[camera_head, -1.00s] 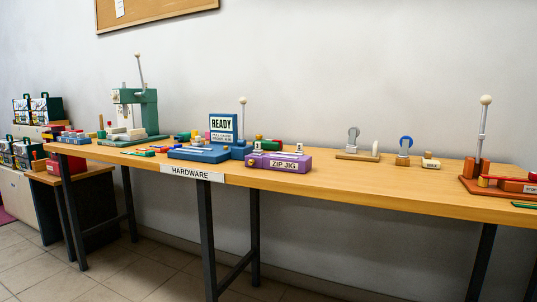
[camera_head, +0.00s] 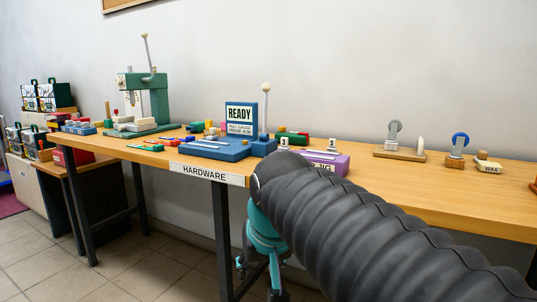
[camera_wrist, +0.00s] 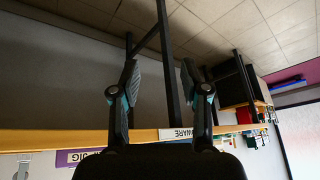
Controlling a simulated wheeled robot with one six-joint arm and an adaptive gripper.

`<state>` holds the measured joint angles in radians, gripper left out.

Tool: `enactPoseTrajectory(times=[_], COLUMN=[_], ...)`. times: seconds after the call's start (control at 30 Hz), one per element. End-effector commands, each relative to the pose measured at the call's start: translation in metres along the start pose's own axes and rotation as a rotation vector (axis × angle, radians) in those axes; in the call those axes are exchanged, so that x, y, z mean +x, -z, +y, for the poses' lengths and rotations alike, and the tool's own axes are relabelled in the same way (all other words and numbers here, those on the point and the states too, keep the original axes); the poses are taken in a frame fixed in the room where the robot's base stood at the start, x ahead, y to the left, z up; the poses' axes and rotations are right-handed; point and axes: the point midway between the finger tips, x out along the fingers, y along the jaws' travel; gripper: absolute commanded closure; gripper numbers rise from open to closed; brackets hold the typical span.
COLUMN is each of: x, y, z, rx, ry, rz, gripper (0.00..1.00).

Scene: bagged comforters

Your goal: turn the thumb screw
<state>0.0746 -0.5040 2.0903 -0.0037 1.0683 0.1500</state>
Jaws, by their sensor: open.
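I cannot make out a thumb screw in either view. My gripper (camera_head: 262,270) hangs in front of the bench's front edge, below the HARDWARE label (camera_head: 205,173) and partly behind my dark ribbed arm. In the wrist view my gripper (camera_wrist: 159,68) is open and empty, its two fingers apart, with that picture upside down. A blue fixture with a READY sign (camera_head: 240,118) and a white-knobbed lever (camera_head: 265,100) stands on the bench behind. The purple ZIP JIG block (camera_head: 335,162) is partly hidden by my arm.
The wooden bench (camera_head: 440,195) spans the view on dark legs (camera_head: 223,225). A green press (camera_head: 150,97) stands at its left. Caster-like pieces (camera_head: 400,150) and a WAX block (camera_head: 488,167) sit at the right. Stacked bags (camera_head: 45,95) stand far left. Tiled floor (camera_head: 130,265) is open.

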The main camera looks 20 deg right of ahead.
Motion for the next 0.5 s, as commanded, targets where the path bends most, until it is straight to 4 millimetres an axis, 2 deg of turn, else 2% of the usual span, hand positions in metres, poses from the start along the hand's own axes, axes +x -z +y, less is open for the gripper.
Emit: enactPoseTrajectory(times=[0.03, 0.2, 0.5], x=[-0.012, -0.042, -0.076], y=[0.029, 0.112, 0.238], z=[0.001, 0.008, 0.036], rx=[0.039, 0.178, 0.427], ry=[-0.008, -0.032, -0.074], rz=[-0.001, -0.001, 0.008], gripper=[0.55, 0.55, 0.55])
